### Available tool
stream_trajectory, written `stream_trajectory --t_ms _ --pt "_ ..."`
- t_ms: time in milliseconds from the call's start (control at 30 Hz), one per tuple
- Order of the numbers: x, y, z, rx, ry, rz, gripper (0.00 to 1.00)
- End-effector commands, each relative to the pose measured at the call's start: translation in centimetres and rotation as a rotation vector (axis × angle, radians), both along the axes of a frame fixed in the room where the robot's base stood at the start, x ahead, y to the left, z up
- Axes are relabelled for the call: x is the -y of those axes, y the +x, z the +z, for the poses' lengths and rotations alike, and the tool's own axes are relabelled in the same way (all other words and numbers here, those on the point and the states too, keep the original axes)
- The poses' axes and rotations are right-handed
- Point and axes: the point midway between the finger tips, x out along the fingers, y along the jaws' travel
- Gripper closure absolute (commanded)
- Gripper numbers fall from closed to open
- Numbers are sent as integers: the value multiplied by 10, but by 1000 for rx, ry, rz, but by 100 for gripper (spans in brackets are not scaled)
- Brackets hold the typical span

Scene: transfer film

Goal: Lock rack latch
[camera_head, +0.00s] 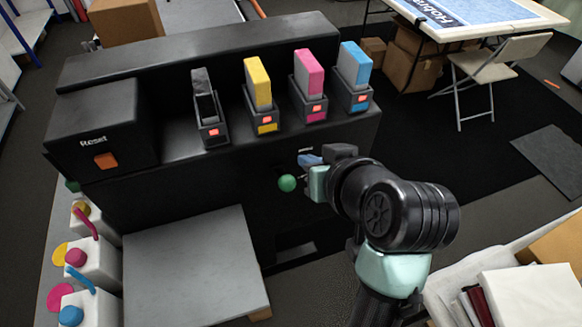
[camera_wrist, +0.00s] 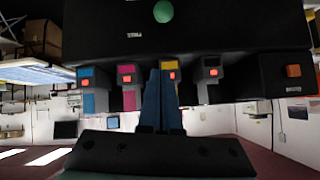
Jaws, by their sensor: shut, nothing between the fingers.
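The black rack (camera_head: 215,100) fills the middle of the head view. A green round knob (camera_head: 287,183), possibly the latch handle, is on its front face. It also shows at the top of the upside-down wrist view (camera_wrist: 163,11). My gripper (camera_head: 304,160) is in front of the rack, a little above and right of the knob in the head view. Its blue fingers (camera_wrist: 161,72) are together and empty. I cannot tell whether they touch the rack.
An orange Reset button (camera_head: 105,161) is on the rack's left block. A grey platform (camera_head: 190,265) lies before the rack. White bottles with coloured caps (camera_head: 90,260) line the left. A white box (camera_head: 528,297) is lower right. Open floor (camera_head: 475,165) lies right of the rack.

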Motion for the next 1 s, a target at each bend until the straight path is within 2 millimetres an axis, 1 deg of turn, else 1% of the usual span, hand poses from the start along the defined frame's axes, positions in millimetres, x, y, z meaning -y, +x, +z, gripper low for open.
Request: stream_trajectory --t_ms 133,267,500,667,700,833,1000 --pt "-3 6 -4 -2 1 2 100" --pt "-9 20 -16 -4 1 2 100" --pt "-23 56 -45 -4 0 2 100" --pt "-30 76 -61 -2 0 1 100" --pt "-29 70 -69 -6 2 0 100" --pt "-29 62 -84 -4 1 -1 100" --pt "-30 57 -95 0 -1 -1 100"
